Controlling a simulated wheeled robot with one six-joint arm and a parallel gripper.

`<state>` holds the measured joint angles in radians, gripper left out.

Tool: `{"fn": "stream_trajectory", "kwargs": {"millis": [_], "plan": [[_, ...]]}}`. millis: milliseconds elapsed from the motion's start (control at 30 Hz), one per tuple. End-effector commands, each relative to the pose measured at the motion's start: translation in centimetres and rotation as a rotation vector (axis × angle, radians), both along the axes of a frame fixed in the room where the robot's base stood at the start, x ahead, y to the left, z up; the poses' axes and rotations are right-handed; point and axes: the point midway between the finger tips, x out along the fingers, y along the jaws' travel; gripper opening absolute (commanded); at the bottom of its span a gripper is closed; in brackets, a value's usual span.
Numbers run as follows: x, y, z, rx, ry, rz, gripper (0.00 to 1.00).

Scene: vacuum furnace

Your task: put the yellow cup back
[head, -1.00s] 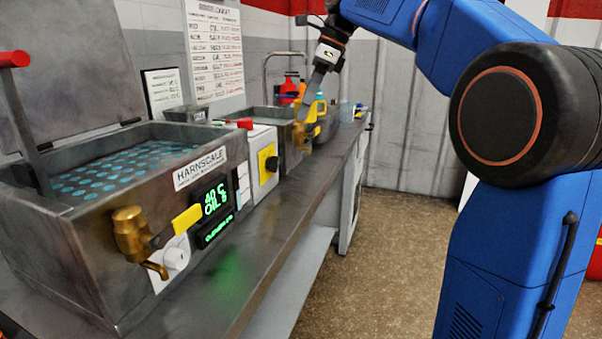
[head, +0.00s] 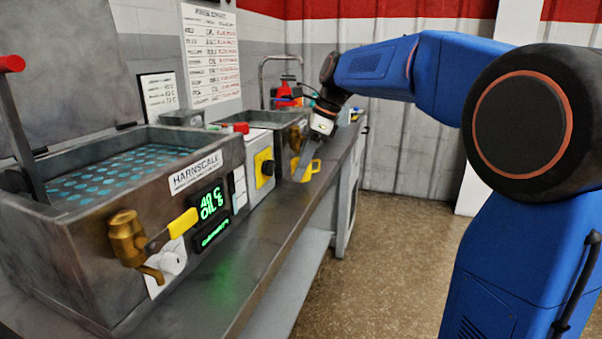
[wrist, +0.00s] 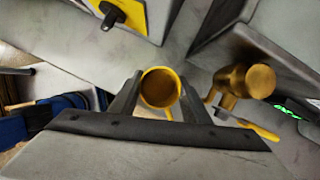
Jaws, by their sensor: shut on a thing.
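The yellow cup (wrist: 160,89) is round, with a brownish inside. In the wrist view I look down into its open mouth, between the two dark fingers of my gripper (wrist: 161,98). The fingers are shut on it from both sides. In the head view my gripper (head: 304,164) points down at the far part of the bench, beside the farther steel tank. A small patch of yellow shows at the fingertips there, partly hidden. I cannot tell whether the cup touches the bench.
A brass valve (wrist: 240,82) with a yellow lever is close to the right of the cup in the wrist view. A yellow panel with a black knob (wrist: 120,12) is above left. The near oil tank (head: 75,245) stands on the steel bench (head: 262,245), whose front strip is clear.

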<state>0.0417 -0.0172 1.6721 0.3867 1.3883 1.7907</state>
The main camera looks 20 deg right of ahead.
Motion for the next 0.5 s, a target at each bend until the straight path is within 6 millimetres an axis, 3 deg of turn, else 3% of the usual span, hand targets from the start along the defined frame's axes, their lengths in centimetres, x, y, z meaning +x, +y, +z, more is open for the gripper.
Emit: {"fn": "stream_trajectory", "kwargs": {"millis": [167, 500], "plan": [[0.0, 0.0, -2.1, 0.000, 0.000, 0.000, 0.14], [0.0, 0.0, -2.4, 0.000, 0.000, 0.000, 0.14]]}}
